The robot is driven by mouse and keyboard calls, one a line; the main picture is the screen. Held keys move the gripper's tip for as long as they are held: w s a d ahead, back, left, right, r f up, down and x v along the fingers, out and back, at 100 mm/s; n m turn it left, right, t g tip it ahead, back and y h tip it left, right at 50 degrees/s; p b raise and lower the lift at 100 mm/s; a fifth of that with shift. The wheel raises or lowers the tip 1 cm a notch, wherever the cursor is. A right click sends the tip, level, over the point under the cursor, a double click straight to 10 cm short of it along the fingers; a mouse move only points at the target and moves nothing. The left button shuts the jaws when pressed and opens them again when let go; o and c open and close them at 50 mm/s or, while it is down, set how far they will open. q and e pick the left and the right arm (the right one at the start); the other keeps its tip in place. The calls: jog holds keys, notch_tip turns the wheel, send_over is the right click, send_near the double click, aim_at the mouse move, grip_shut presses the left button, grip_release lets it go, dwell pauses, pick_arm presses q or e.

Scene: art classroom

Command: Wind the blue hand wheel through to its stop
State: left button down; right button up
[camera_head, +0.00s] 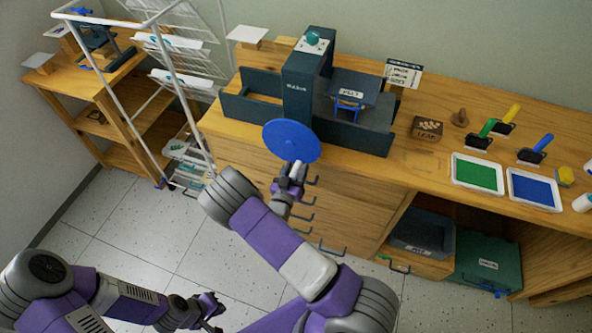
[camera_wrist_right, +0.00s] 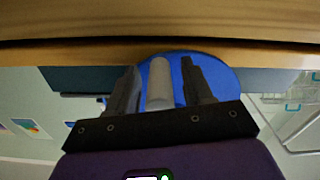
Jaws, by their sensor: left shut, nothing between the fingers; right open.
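The blue hand wheel (camera_head: 288,137) is a disc on the front of the dark teal press (camera_head: 303,85) on the wooden counter. A pale grip (camera_head: 297,169) stands out from its lower right part. My right gripper (camera_head: 294,178) is at this grip with its fingers open. In the right wrist view the wheel (camera_wrist_right: 222,75) lies beyond the fingers, and the grey grip (camera_wrist_right: 159,84) stands between them, with a gap visible on the right side. Contact on the left side is unclear. My left gripper (camera_head: 212,306) is shut and empty, low over the floor, away from the wheel.
A white wire rack (camera_head: 165,60) stands left of the press. Drawers with dark handles (camera_head: 300,215) lie below the counter, close to my right arm. Green (camera_head: 478,174) and blue (camera_head: 535,190) paint trays are on the right of the counter. The tiled floor at left is clear.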

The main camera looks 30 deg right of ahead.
jog(key=shift+w+d, duration=0.1)
grip_shut()
dwell(0.6)
